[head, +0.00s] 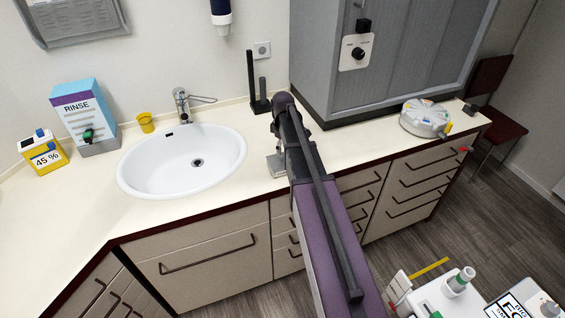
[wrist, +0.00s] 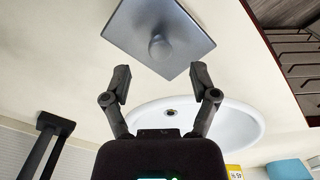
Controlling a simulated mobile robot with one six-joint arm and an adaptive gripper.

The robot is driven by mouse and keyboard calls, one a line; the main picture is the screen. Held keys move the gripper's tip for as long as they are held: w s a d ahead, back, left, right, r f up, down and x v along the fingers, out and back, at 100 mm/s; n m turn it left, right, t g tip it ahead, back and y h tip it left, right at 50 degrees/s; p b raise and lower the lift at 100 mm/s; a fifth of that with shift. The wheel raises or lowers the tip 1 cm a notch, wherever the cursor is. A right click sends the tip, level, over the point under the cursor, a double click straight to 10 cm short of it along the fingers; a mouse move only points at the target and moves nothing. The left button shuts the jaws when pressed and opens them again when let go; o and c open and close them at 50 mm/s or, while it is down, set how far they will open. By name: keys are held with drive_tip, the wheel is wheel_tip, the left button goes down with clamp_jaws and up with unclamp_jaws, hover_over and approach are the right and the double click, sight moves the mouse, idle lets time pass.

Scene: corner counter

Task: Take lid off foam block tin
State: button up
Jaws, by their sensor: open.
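The tin's square grey lid (wrist: 175,22) with a round knob (wrist: 159,47) shows at the top of the wrist view. In the head view only the left part of the grey tin (head: 275,165) shows on the counter; my arm covers the rest. My gripper (wrist: 160,80) is open and empty, its two fingertips apart. In the wrist view the fingertips lie just below the lid's near corner, with the knob beyond the gap between them. I cannot tell the gripper's height above the lid. The tin's inside is hidden.
A white sink (head: 180,162) lies left of the tin. A black upright stand (head: 252,85) is behind it, and a grey cabinet (head: 390,55) stands at the back right. A round white organizer (head: 426,117) sits on the right counter. The counter around the tin is mostly clear.

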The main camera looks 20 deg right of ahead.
sight(283, 155)
drive_tip(key=shift+f+b, duration=2)
drive_tip(key=shift+f, duration=0.2)
drive_tip(key=shift+s, duration=0.1)
clamp_jaws()
